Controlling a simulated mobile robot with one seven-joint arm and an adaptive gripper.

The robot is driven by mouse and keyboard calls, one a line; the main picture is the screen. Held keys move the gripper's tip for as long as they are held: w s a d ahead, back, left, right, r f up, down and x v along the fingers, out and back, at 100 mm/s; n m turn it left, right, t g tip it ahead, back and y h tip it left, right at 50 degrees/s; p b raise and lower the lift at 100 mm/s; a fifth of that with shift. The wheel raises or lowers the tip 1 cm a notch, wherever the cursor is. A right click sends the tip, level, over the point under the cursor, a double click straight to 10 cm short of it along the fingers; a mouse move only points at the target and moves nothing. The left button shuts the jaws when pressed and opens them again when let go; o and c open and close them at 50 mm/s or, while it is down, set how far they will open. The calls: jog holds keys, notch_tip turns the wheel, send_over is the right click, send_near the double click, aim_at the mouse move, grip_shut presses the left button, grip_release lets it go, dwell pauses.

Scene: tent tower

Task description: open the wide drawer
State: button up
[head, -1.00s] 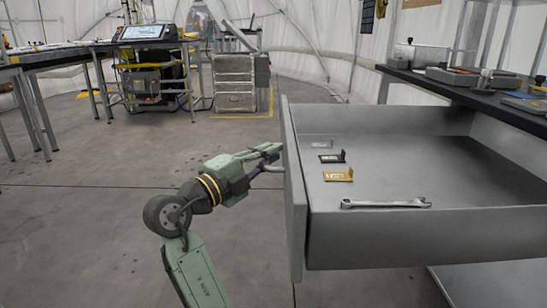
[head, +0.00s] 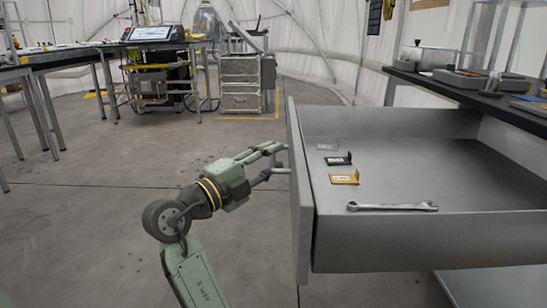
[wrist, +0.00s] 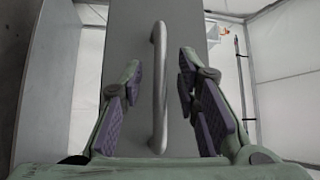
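The wide drawer (head: 400,240) is grey and pulled well out, its inside showing in the head view. Its front panel (head: 301,200) faces left toward my gripper (head: 274,161). The bar handle (wrist: 158,90) runs upright in the wrist view, in front of the grey panel. My gripper (wrist: 161,75) is open, with one finger on each side of the handle and gaps between. In the head view the handle shows partly, just beyond the fingertips.
The drawer holds a wrench (head: 392,206), a yellow bracket (head: 344,178), a black bracket (head: 338,160) and a pale small piece (head: 327,146). A dark worktop (head: 470,98) stands behind it. Floor to the left is clear. Other tables (head: 70,58) stand at the back left.

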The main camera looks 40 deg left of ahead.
jog(key=s+a+f, duration=0.1)
jog(key=s, duration=0.9)
jog(key=shift+s+a+f, duration=0.2)
jog(key=shift+s+a, duration=0.05)
jog(key=shift+a, duration=0.1)
